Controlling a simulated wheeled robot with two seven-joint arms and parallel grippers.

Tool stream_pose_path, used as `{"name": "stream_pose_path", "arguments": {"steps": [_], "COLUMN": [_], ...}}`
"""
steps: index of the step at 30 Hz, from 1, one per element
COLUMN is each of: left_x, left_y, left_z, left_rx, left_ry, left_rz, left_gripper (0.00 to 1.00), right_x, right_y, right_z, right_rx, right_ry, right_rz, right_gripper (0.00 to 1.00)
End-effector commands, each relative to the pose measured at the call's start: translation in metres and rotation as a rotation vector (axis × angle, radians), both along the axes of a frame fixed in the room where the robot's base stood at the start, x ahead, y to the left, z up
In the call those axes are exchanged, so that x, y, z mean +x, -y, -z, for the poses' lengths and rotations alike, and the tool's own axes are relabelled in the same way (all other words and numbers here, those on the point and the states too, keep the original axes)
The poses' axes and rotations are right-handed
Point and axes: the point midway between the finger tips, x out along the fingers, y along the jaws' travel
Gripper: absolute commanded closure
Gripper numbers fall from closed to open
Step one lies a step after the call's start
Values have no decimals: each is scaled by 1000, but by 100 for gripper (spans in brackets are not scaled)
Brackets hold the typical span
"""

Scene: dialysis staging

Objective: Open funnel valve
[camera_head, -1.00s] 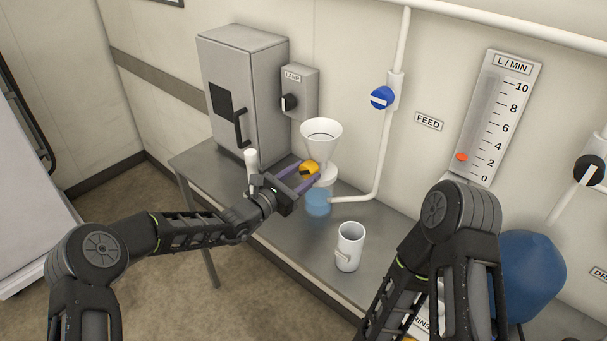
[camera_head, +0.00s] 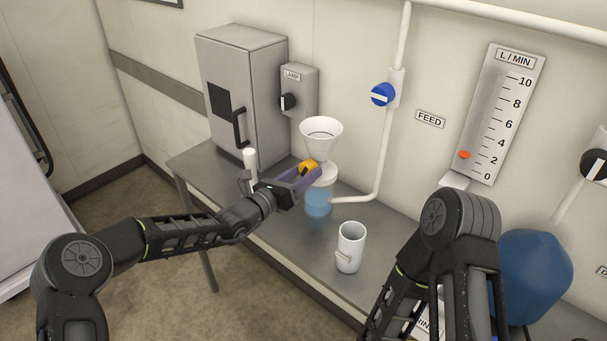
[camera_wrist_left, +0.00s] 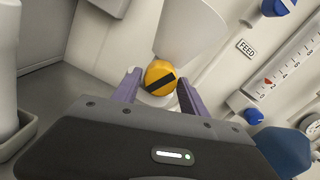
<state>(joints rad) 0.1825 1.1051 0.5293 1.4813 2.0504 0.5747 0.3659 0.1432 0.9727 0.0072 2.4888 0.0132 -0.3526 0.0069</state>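The white funnel (camera_head: 321,132) stands above the bench with a yellow valve knob (camera_head: 308,166) on its front, below the cone. In the left wrist view the knob (camera_wrist_left: 160,78) is round and carries a slanting black bar. My left gripper (camera_head: 308,176) is at the knob, its purple fingers partly overlapping in the head view. In the left wrist view its fingers (camera_wrist_left: 158,82) stand apart on either side of the knob, with a narrow gap visible on each side. My right arm shows at the lower right, but its gripper is not visible.
A blue translucent vessel (camera_head: 318,203) sits below the funnel. A white mug (camera_head: 350,247) stands on the metal bench (camera_head: 290,240). A grey cabinet (camera_head: 245,90), a lamp switch box (camera_head: 299,90) and a white pipe with a blue valve (camera_head: 382,94) are behind.

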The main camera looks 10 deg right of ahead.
Motion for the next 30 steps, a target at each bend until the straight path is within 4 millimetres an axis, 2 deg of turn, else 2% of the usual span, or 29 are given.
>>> {"name": "stream_pose_path", "arguments": {"steps": [5, 15, 30], "left_x": [0, -2, -46], "left_y": [0, -4, -57], "left_z": [0, 1, 1], "left_rx": [1, 1, 2], "left_ry": [1, 1, 1], "left_rz": [0, -1, -1], "left_gripper": [35, 35, 35], "right_x": [0, 0, 2], "right_y": [0, 0, -1], "right_z": [0, 2, 19], "right_rx": [0, 0, 5], "right_ry": [0, 0, 8], "right_rz": [0, 0, -2], "right_gripper": [28, 28, 28]}}
